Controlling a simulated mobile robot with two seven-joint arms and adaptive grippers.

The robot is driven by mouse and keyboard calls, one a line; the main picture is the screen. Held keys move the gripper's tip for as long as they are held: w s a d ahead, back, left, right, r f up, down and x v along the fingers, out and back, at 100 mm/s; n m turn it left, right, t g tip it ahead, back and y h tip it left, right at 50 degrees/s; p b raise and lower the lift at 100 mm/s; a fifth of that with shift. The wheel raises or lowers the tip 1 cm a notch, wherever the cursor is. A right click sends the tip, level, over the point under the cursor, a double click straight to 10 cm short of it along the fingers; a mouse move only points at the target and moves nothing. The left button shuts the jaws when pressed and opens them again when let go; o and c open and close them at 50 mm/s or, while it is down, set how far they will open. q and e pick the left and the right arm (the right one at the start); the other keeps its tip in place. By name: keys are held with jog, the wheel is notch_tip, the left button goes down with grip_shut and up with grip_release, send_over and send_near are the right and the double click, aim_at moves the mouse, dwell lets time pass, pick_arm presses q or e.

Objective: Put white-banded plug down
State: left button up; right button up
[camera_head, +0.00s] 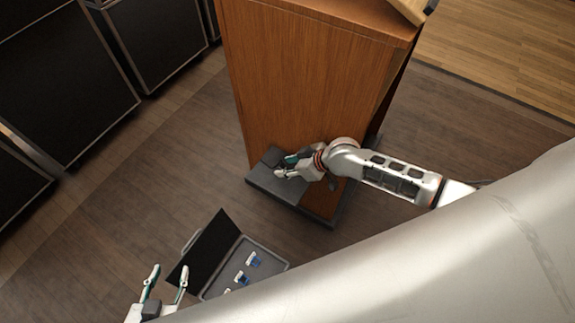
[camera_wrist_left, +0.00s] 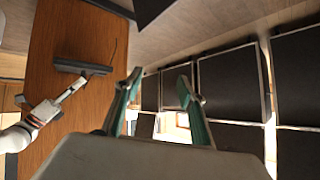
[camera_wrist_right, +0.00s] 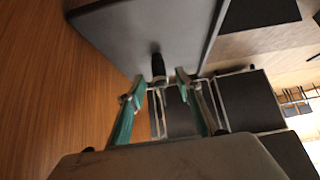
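A black plug (camera_wrist_right: 158,66) shows in the right wrist view against the dark grey base (camera_wrist_right: 150,32). No white band is visible on it, and I cannot tell whether it is seated or resting there. My right gripper (camera_wrist_right: 160,82) is open, its fingertips on either side of the plug's near end with gaps. In the head view, my right gripper (camera_head: 283,167) is at the grey base (camera_head: 268,182) of the wooden lectern, and its fingers hide the plug. My left gripper (camera_head: 166,273) is open and empty at lower left, also in the left wrist view (camera_wrist_left: 160,80).
An open case (camera_head: 272,256) with several blue-marked items (camera_head: 252,259) lies on the floor beside my left gripper. The wooden lectern (camera_head: 305,85) stands above the base. Black cabinets (camera_head: 65,80) line the upper left. The floor between them is clear.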

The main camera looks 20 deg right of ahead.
jog(key=shift+r, duration=0.5)
jog(key=p+v, duration=0.4)
jog(key=v, duration=0.8)
jog(key=s+a+f+m+t+y, duration=0.1)
jog(key=s+a+t, duration=0.1)
jog(key=s+a, duration=0.5)
pick_arm(q)
jog(key=r, duration=0.3)
jog(key=shift+w+d+r, duration=0.1)
jog(key=shift+w+d, duration=0.1)
jog(key=shift+d, duration=0.15)
pick_arm(e)
jog(key=s+d+f+m+t+h, duration=0.1)
jog(key=s+d+m+t+h, duration=0.1)
jog(key=s, duration=0.7)
jog(key=d+h, duration=0.1)
jog(key=d, duration=0.1)
jog(key=shift+d+h, duration=0.3)
jog(key=shift+d, duration=0.05)
jog(key=shift+s, duration=0.1)
